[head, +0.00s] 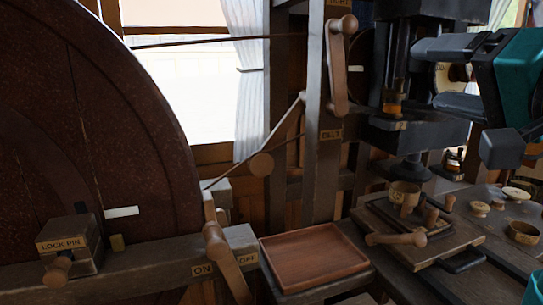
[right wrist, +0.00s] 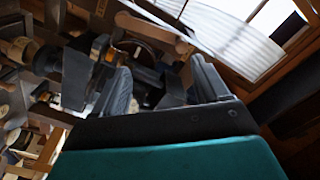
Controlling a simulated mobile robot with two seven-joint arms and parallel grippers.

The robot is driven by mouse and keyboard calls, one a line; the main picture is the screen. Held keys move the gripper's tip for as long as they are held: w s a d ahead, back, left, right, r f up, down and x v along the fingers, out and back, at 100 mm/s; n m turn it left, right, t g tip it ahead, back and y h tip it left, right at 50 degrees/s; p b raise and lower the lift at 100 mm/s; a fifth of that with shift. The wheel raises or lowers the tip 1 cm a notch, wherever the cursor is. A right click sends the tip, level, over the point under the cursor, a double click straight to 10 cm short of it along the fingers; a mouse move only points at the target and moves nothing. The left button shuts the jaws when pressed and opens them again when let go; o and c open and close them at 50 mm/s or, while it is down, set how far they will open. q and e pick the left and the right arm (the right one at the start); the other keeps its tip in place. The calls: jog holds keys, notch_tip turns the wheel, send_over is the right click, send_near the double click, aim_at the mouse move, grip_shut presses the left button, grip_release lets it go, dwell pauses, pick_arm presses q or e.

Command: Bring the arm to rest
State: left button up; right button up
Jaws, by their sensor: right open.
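My right gripper (head: 426,74) is at the upper right of the head view, raised above the bench in front of the dark upright machine (head: 392,60). Its two dark fingers are spread apart. A pale round part with a dark knob (head: 458,73) shows between the fingers; I cannot tell how far behind them it is. In the right wrist view the gripper (right wrist: 158,68) is also open, with dark machine parts showing beyond its fingers. Nothing is visibly held. My left gripper is not in view.
A big rusty wheel (head: 130,120) fills the left. A lock pin box (head: 70,246), an on/off lever (head: 226,262) and an empty wooden tray (head: 312,256) stand in front. A post with a crank (head: 337,65) is in the middle. The right bench holds a board (head: 425,253) and several small turned parts.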

jog(key=w+f+n+g+h, duration=0.15)
jog(key=w+f, duration=0.25)
jog(key=f, duration=1.2)
jog(key=w+f+n+g+h, duration=0.15)
jog(key=w+f, duration=0.25)
jog(key=f, duration=1.2)
jog(key=s+a+f+n+g, duration=0.1)
jog(key=s+f+n, duration=0.1)
jog(key=s+f, duration=0.8)
jog(key=s+a+f+n+g+h, duration=0.1)
jog(key=s+f+n+g, duration=0.1)
jog(key=s+f, duration=0.8)
notch_tip(320, 180, down, 7)
jog(key=shift+a+n, duration=0.35)
jog(key=shift+n, duration=0.45)
jog(key=shift+s, duration=0.1)
